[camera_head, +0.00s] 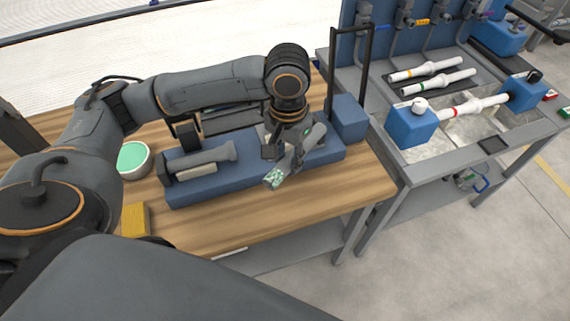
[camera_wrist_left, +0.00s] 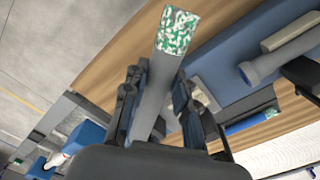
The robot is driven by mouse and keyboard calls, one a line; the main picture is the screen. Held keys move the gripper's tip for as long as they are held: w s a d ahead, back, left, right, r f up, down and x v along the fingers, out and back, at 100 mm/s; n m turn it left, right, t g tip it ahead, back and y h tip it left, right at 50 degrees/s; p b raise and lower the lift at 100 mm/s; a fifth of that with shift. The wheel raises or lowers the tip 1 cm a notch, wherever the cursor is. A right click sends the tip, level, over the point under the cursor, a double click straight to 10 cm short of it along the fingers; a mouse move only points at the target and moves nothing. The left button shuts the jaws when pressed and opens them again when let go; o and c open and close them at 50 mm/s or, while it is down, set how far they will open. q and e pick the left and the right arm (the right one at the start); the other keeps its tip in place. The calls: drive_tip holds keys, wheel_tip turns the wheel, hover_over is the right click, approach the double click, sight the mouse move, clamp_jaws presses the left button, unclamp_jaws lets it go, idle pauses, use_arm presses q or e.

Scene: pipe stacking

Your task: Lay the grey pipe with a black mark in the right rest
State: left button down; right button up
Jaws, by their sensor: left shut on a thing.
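My left gripper (camera_head: 288,150) is shut on a grey pipe, above the right part of a long blue stand (camera_head: 190,194). In the wrist view the held grey pipe (camera_wrist_left: 153,95) runs between the fingers of my left gripper (camera_wrist_left: 160,110); its far end has a green-and-white speckled band, and I see no black mark on it. In the head view that end tilts down past the stand's front edge. Another grey pipe (camera_head: 205,160) lies on the left part of the stand; its mark cannot be made out. My gripper hides the right rest. My right gripper is not in view.
A cup with green contents (camera_head: 133,172) and a yellow block (camera_head: 135,220) are on the wooden table (camera_head: 240,222). A black upright frame (camera_head: 332,80) and a blue block (camera_head: 348,118) stand at right. Banded white pipes (camera_head: 425,70) lie on the grey bench beyond.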

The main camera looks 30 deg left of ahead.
use_arm(q)
drive_tip(key=w+a+r+m+p, duration=0.1)
drive_tip(key=w+a+m+p, duration=0.25)
drive_tip(key=w+p, duration=0.35)
drive_tip(key=m+b, duration=0.2)
drive_tip(key=m, duration=0.1)
hover_over(267, 137)
drive_tip(key=s+d, duration=0.1)
wheel_tip(267, 137, down, 7)
drive_tip(key=shift+s+d+f, duration=0.1)
drive_tip(key=shift+s+f, duration=0.05)
drive_tip(key=shift+f, duration=1.25)
drive_tip(key=shift+s+f+p, duration=0.1)
drive_tip(key=shift+p, duration=0.3)
drive_tip(key=shift+s+f, duration=0.1)
drive_tip(key=shift+f, duration=0.1)
